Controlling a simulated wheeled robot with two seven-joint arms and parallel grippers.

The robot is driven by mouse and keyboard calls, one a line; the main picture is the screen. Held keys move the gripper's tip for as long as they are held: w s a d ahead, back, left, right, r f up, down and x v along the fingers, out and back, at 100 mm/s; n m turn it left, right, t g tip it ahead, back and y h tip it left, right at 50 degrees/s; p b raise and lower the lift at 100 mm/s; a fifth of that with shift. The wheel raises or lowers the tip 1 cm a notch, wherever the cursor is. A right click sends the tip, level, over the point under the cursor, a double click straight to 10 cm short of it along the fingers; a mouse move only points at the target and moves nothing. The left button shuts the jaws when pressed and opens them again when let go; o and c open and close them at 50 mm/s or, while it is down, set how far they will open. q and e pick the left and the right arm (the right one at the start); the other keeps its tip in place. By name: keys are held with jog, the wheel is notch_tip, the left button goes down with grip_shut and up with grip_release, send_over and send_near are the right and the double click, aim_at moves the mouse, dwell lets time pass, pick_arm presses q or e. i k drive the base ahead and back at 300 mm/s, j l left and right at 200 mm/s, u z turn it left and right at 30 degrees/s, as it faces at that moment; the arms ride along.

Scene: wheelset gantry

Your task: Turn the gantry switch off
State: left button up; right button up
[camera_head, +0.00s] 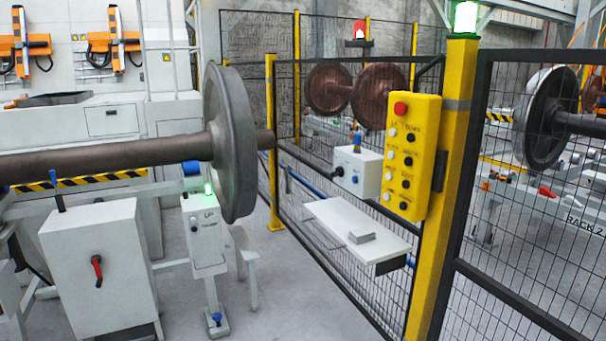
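No part labelled as the gantry switch can be read. A yellow control box (408,156) with a red mushroom button (400,109) and several black and white buttons hangs on a yellow post (450,180). A small white control box (203,230) with a lit green lamp (208,189) stands on a pedestal beside the wheel. A white box (357,172) with a blue knob on top is mounted behind the yellow box. Neither of my grippers is in view.
A large wheelset (232,145) with a long axle fills the left. Black mesh fence (545,240) runs along the right. A white shelf (355,230) with a small grey stack juts from the fence. A green light (465,18) tops the yellow post. Floor (275,300) is clear at the lower middle.

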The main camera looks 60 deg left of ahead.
aim_at(339, 172)
jog(key=u, duration=1.65)
jog(key=i+j, duration=0.6)
jog(key=j, duration=0.15)
jog(key=i+j+z, duration=0.1)
jog(key=i+j, duration=0.15)
jog(key=j, duration=0.15)
jog(key=i+j, duration=0.6)
jog(key=j, duration=0.2)
jog(key=i+j+z, duration=0.1)
jog(key=i+j, duration=0.15)
jog(key=j, duration=0.15)
jog(key=i+j, duration=0.25)
jog(key=j, duration=0.15)
jog(key=i+j, duration=0.3)
jog(key=j+z, duration=0.05)
jog(key=j, duration=0.05)
